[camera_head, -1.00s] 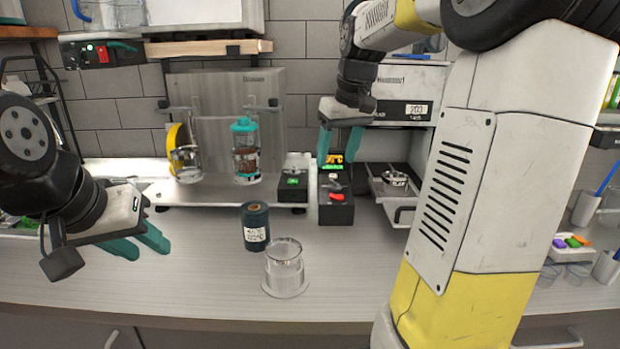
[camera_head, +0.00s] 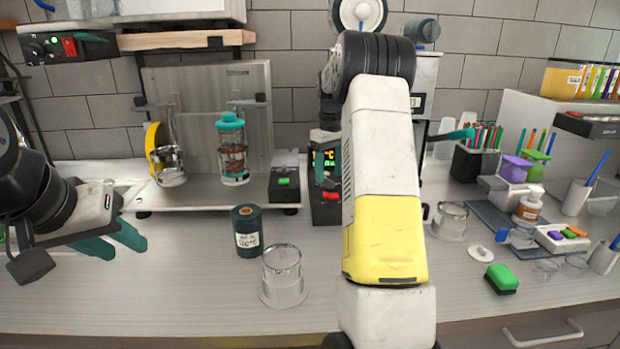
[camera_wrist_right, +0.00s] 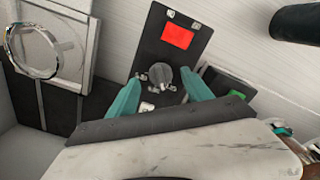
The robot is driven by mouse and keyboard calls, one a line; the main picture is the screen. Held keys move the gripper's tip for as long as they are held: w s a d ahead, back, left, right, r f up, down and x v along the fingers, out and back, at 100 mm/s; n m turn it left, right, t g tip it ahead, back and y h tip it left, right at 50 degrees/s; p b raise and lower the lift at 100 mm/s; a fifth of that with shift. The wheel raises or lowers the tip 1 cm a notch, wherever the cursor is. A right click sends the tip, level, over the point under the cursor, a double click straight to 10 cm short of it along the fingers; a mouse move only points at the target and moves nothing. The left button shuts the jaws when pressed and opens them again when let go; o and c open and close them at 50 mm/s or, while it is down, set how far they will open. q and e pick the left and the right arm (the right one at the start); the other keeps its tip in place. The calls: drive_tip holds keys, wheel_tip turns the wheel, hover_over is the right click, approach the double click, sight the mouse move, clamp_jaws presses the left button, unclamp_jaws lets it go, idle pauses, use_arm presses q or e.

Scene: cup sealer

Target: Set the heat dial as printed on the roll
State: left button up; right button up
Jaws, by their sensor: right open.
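Contact cannot be told. In the head view my right arm partly hides the box. The dark roll (camera_head: 247,230) stands upright with a white printed label, too small to read surely. My left gripper (camera_head: 128,248) is open and empty at the left.
A clear cup (camera_head: 282,275) stands in front of the roll. A small black box with a green button (camera_head: 285,186) is left of the control box. At right are a glass (camera_head: 450,220), a green sponge (camera_head: 502,278) and pen holders. The front counter is mostly clear.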

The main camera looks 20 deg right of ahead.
sight(328, 183)
drive_tip(key=shift+f, duration=1.25)
clamp_jaws()
drive_tip(key=shift+m, duration=0.4)
drive_tip(key=shift+a+m, duration=0.15)
drive_tip(key=shift+m, duration=2.85)
unclamp_jaws()
